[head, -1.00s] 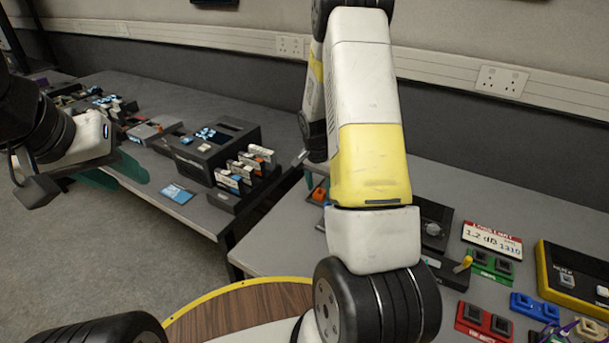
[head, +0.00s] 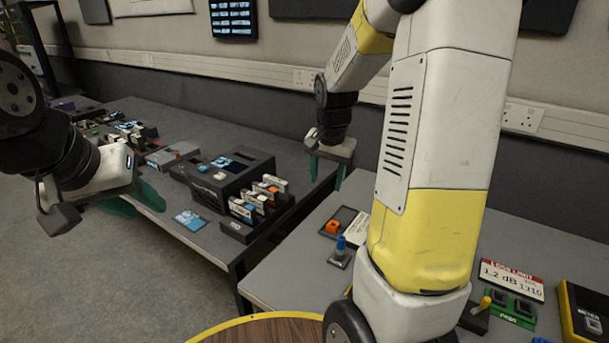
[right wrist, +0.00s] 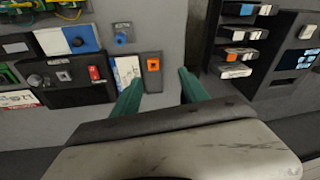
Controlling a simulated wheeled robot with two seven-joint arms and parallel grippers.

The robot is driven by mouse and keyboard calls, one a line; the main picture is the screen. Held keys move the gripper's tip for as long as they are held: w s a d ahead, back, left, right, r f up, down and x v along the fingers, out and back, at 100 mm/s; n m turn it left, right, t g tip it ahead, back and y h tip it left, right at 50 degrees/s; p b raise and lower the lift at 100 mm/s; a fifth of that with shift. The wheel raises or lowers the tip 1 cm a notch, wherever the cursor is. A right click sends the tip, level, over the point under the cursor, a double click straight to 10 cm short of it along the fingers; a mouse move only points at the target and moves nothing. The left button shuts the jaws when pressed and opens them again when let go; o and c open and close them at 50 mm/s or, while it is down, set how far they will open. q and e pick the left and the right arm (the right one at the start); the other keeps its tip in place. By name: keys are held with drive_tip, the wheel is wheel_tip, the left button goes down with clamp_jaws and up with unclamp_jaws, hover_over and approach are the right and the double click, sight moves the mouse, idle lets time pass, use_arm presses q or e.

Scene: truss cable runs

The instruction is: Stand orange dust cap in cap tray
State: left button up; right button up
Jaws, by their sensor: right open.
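The orange dust cap (head: 333,227) sits at the near end of the dark cap tray (head: 346,214), beside a white label card (head: 357,230). In the right wrist view the cap (right wrist: 153,64) shows as an orange square in the dark tray (right wrist: 153,84). Whether it is fully seated is too small to tell. My right gripper (head: 327,176) is open and empty, above and beyond the tray in the head view. My left gripper (head: 134,203) is open and empty, away at the left.
A blue-topped post (head: 340,248) stands just nearer than the tray. A dark device with a rack of modules (head: 262,200) stands on the left bench. A loss-limit sign (head: 505,280) and green block (head: 512,308) are right. My right arm hides part of the bench.

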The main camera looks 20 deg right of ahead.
drive_tip(key=s+a+r+n+t+y, duration=0.1)
drive_tip(key=s+a+r+n, duration=0.3)
drive_tip(key=s, duration=0.5)
drive_tip(key=s+a+r+n+t+y, duration=0.1)
drive_tip(key=s+a+r+n, duration=0.3)
drive_tip(key=s+r, duration=0.4)
drive_tip(key=s+a+t, duration=0.1)
drive_tip(key=s, duration=0.1)
drive_tip(key=shift+s+r+t+y, duration=0.3)
drive_tip(key=shift+r+t, duration=0.05)
drive_tip(key=shift+t, duration=0.05)
